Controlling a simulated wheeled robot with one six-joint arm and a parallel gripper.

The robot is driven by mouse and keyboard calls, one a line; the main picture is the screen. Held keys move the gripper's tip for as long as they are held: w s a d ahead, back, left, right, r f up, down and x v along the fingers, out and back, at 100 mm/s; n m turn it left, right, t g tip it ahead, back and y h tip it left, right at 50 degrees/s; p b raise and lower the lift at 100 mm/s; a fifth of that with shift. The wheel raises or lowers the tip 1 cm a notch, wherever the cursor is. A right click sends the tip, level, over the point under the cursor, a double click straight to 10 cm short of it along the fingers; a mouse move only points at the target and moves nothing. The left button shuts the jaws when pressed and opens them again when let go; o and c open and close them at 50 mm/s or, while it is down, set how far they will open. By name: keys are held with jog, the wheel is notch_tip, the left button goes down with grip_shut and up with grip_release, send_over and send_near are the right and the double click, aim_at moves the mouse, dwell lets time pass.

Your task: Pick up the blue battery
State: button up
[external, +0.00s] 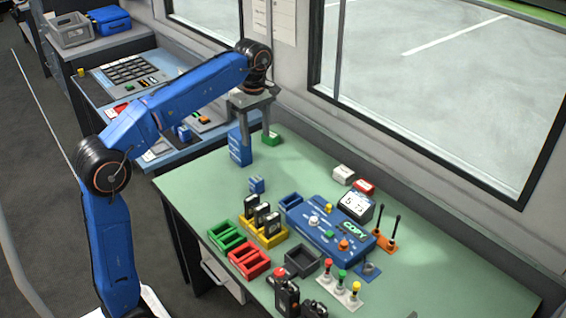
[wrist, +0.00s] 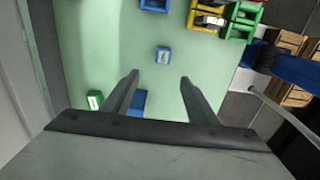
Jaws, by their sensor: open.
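A small blue block with a pale label, which looks like the blue battery (external: 257,185), stands on the green table. It also shows in the wrist view (wrist: 163,54), beyond my fingertips and roughly between their lines. My gripper (external: 257,138) is open and empty above the far left part of the table. Its two fingers (wrist: 158,80) are spread wide in the wrist view, and the battery is apart from both.
A taller blue box (external: 239,152) stands close to my gripper; a finger partly covers it in the wrist view (wrist: 139,98). A green box (external: 271,138) is near the wall.

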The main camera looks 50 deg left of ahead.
aim_at(256, 179)
notch_tip(256, 179, down, 14)
jog(key=shift+f, duration=0.25)
jog(key=shift+s+d+f, duration=0.1)
jog(key=shift+s+f, duration=0.15)
jog(key=shift+f, duration=1.1)
jog(key=shift+s+d+f, duration=0.1)
jog(key=shift+s+f, duration=0.1)
jog(key=shift+f, duration=1.15)
jog(key=c, duration=1.2)
jog(key=shift+c, duration=0.2)
jog(key=shift+r, duration=0.15)
